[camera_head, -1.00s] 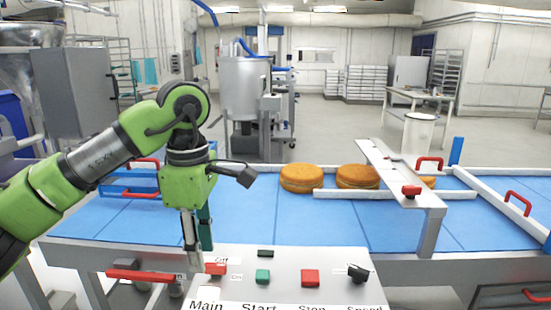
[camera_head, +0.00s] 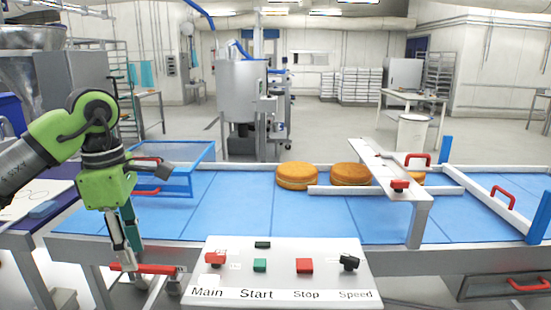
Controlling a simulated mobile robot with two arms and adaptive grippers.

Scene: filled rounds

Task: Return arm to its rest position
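My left arm comes in from the left. Its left gripper (camera_head: 129,254) points down at the left, left of the control panel (camera_head: 230,277) and in front of the conveyor's left end. Its two fingers show close together with nothing visible held; their opening cannot be judged from this angle. The panel has buttons labelled Main (camera_head: 215,258), Start (camera_head: 260,265) and Stop (camera_head: 304,265), and a black Speed knob (camera_head: 349,262). The gripper is apart from these controls. My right gripper is not in view.
Two golden-brown rounds (camera_head: 297,176) (camera_head: 350,174) lie on the blue belt (camera_head: 330,217) beside a white guide rail. A third is mostly hidden behind a metal bridge (camera_head: 391,172). A red handle (camera_head: 150,268) is close to the fingers.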

